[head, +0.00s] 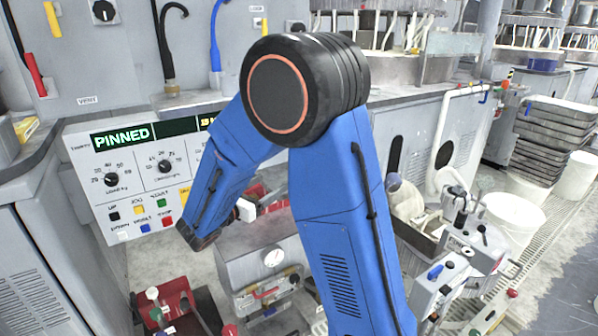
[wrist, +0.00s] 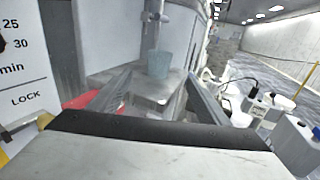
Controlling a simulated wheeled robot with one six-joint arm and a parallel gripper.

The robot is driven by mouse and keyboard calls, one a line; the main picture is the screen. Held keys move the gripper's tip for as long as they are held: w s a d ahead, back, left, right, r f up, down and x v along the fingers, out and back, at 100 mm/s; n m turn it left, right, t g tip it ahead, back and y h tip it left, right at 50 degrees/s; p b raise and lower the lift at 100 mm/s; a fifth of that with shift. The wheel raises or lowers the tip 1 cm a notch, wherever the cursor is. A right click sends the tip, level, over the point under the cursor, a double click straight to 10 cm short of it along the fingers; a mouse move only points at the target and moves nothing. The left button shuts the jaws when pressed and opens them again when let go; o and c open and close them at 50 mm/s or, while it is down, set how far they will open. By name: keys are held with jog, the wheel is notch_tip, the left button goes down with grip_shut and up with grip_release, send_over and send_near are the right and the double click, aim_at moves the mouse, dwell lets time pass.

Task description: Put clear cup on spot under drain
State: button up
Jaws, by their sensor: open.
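A clear, bluish cup (wrist: 160,64) stands upright on a grey metal ledge (wrist: 150,100) in the wrist view. A metal drain spout (wrist: 153,18) comes down directly above or just behind it; I cannot tell the exact depth. My gripper (wrist: 160,82) is open, with one finger to the left of the cup and one to the right. The cup appears just beyond or between the fingertips, with no clear contact. In the head view my arm covers this area, and I cannot make out the cup or the fingers there. No separate marked spot shows.
A control panel (head: 130,180) reading PINNED stands left of my arm. White buckets (head: 512,215) and stacked dark trays (head: 552,135) are at right.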

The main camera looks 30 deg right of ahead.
jog(key=x, duration=1.7)
jog(key=shift+w+d, duration=0.1)
jog(key=shift+w, duration=0.05)
jog(key=shift+c, duration=0.3)
jog(key=c, duration=1.2)
jog(key=shift+o, duration=0.2)
